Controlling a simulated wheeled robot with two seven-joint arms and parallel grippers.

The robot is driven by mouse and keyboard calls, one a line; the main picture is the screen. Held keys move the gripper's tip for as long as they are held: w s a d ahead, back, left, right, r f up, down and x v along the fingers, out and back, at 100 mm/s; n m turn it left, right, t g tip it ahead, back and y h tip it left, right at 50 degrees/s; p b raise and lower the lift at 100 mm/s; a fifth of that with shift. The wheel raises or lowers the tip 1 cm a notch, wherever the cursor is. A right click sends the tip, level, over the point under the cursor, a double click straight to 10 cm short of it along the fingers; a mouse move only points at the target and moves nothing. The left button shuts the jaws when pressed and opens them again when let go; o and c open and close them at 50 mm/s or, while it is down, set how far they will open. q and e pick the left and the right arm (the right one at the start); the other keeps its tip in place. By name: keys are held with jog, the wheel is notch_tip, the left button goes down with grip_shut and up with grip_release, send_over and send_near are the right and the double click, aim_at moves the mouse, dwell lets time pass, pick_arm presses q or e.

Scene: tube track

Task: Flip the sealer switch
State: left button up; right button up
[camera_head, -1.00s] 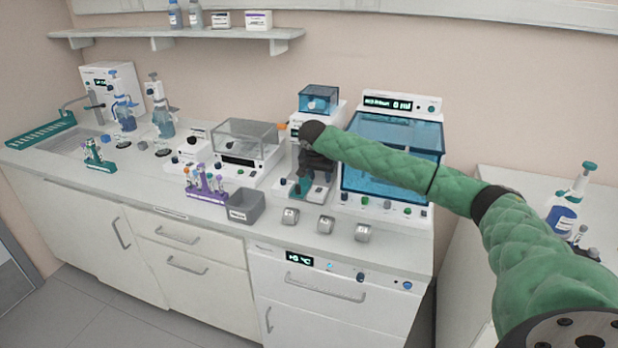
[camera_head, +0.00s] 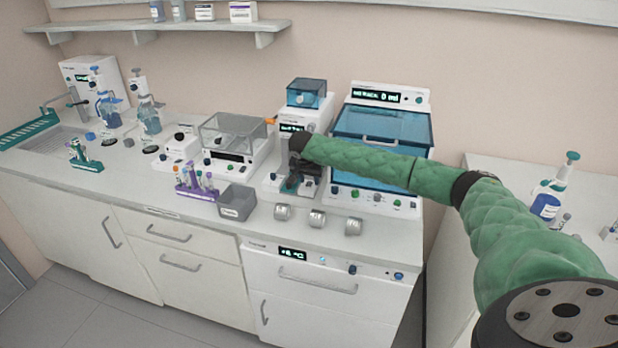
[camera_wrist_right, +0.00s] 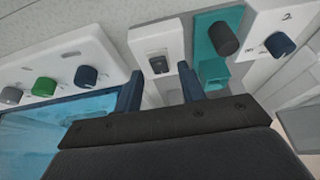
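The sealer (camera_head: 294,126) is a white bench unit with a small display, standing left of the large blue-lidded machine in the head view. My right gripper (camera_head: 299,184) is over its front and hides part of it. In the right wrist view, a dark rocker switch (camera_wrist_right: 158,63) sits on a white panel, seen between the two dark blue fingers. My right gripper (camera_wrist_right: 161,88) has its fingers apart with nothing held. I cannot tell whether a finger touches the switch. A teal part with a dark knob (camera_wrist_right: 222,45) lies right of the switch. My left gripper is not in view.
The blue-lidded machine (camera_head: 382,130) stands close on the right, with knobs along its front. A grey bin (camera_head: 237,202), a purple tube rack (camera_head: 196,186) and several metal pieces (camera_head: 317,218) occupy the counter's front. A clear-lidded unit (camera_head: 234,137) stands left.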

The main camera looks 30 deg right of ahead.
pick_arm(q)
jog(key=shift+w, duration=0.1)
pick_arm(e)
jog(key=shift+w+f, duration=0.1)
jog(key=shift+f, duration=0.05)
grip_shut()
jog(key=shift+s+a+f+t+h, duration=0.25)
jog(key=shift+t+h, duration=0.15)
jog(key=shift+h, duration=0.2)
jog(key=shift+t+h+b, duration=0.3)
jog(key=shift+b, duration=0.15)
jog(key=shift+a, duration=0.1)
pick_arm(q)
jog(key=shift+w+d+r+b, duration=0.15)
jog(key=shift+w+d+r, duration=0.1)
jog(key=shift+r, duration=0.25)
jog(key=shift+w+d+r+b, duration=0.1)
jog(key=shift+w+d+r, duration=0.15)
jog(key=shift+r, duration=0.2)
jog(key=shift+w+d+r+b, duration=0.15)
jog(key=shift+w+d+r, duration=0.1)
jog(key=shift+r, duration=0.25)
pick_arm(e)
jog(key=shift+s+r+t+h, duration=0.1)
jog(key=shift+t+h, duration=0.3)
jog(key=shift+h, duration=0.1)
grip_release()
